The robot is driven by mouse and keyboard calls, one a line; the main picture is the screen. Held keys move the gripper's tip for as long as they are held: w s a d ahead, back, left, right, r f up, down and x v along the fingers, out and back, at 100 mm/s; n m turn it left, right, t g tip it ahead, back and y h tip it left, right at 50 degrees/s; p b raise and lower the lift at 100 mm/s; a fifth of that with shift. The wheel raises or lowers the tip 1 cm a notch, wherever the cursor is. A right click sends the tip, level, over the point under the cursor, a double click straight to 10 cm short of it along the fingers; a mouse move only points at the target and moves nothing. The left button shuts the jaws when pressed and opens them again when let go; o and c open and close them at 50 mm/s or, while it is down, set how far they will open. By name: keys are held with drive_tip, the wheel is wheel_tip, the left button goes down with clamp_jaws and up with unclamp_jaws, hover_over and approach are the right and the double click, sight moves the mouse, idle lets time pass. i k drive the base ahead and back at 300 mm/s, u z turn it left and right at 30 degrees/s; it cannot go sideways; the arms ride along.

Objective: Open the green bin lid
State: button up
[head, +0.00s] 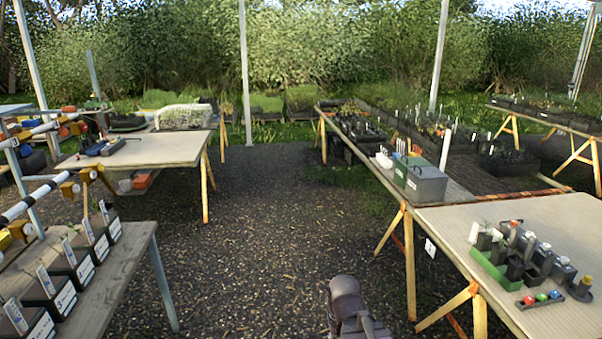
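A small green bin (401,172) stands on the long planting table, right of the middle in the head view. A grey box (427,184) sits right beside it, on its near right side, and covers part of it. The green bin is small in this view, and I cannot tell whether its lid is open or shut. A dark part of my own arm rises at the bottom edge, well short of that table. No gripper fingers show.
A near right table (560,222) carries a green tray (492,266), dark pots and coloured caps. A left bench (112,262) holds labelled black pots. A wooden-topped table (165,150) stands farther left. The gravel aisle (265,220) between them is clear.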

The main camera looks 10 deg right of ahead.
sight(414, 159)
drive_tip(key=z, duration=0.25)
drive_tip(key=i, duration=1.55)
drive_tip(key=z, duration=0.35)
drive_tip(key=i, duration=2.35)
drive_tip(key=z, duration=0.05)
